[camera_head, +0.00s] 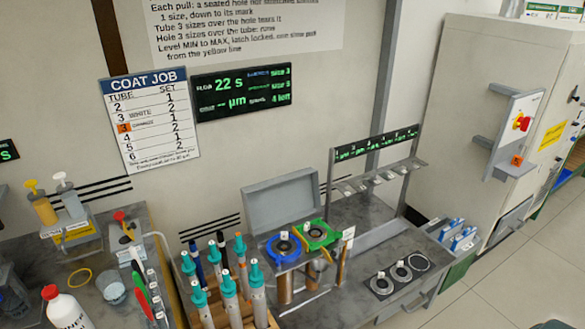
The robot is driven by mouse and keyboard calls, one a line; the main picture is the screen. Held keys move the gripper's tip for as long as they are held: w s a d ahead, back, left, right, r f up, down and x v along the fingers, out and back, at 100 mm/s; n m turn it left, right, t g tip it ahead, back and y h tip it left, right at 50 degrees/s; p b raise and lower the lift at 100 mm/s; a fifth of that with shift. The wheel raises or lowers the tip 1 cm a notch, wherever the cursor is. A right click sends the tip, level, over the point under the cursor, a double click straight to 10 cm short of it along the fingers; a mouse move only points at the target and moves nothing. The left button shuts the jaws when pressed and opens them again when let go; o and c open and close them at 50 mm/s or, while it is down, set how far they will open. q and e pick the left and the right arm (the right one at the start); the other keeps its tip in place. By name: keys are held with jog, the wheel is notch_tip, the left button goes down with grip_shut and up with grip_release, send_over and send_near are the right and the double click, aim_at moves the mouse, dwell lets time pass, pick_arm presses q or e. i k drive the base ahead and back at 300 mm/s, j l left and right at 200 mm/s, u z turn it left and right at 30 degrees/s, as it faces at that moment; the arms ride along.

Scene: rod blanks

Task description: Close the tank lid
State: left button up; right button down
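A grey flat panel (282,201) that looks like the tank lid stands raised, leaning back against the wall behind the tank. In front of it, the tank top carries a blue ring (283,246) and a green ring (316,234), each around a dark round centre. Copper-coloured cylinders (284,287) show below the rings. The lid's hinge edge is partly hidden by the rings. Neither of my grippers can be made out in the head view.
Teal-capped tubes (228,284) stand in a wooden rack left of the tank. A grey gantry frame (378,170) rises at the right. Dark round discs (401,273) lie on the right counter. A white bottle (65,308) and a clear cup (112,289) stand at the left.

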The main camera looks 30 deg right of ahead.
aim_at(269, 204)
jog(key=l, duration=1.3)
